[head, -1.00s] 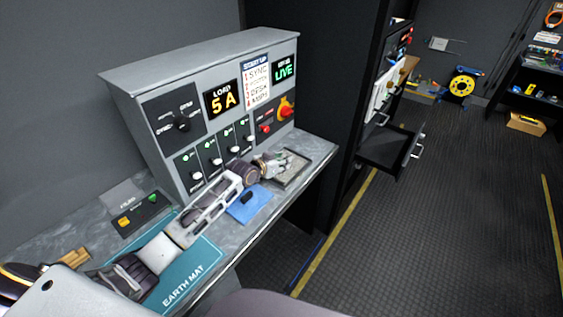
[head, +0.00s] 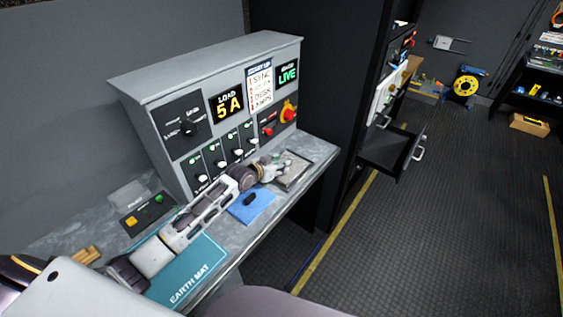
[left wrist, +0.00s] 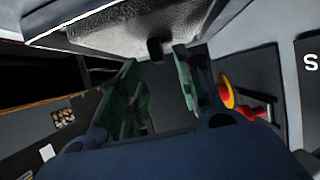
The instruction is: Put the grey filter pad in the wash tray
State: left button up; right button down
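The shallow tray (head: 300,179) with a pale rim sits at the right end of the grey bench. It also shows large at the top of the left wrist view (left wrist: 215,22). Its inside shows a grey, speckled surface; I cannot tell whether this is the filter pad or the tray floor. My left gripper (head: 284,164) is over the tray's left side. In the left wrist view its green-lined fingers (left wrist: 162,88) stand apart with nothing clearly held. A small black piece (left wrist: 154,48) shows at the tray edge beyond the fingertips. My right gripper is not in view.
A blue cloth (head: 262,205) with a small black item (head: 249,199) lies beside my left forearm. A teal earth mat (head: 204,273) is nearer. The control panel (head: 178,93) with switches and a red-yellow knob (head: 288,111) rises behind. An open drawer (head: 385,150) stands to the right.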

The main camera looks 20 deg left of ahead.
pick_arm(q)
jog(key=p+v, duration=0.6)
jog(key=v, duration=0.2)
jog(key=shift+s, duration=0.3)
dwell(0.6)
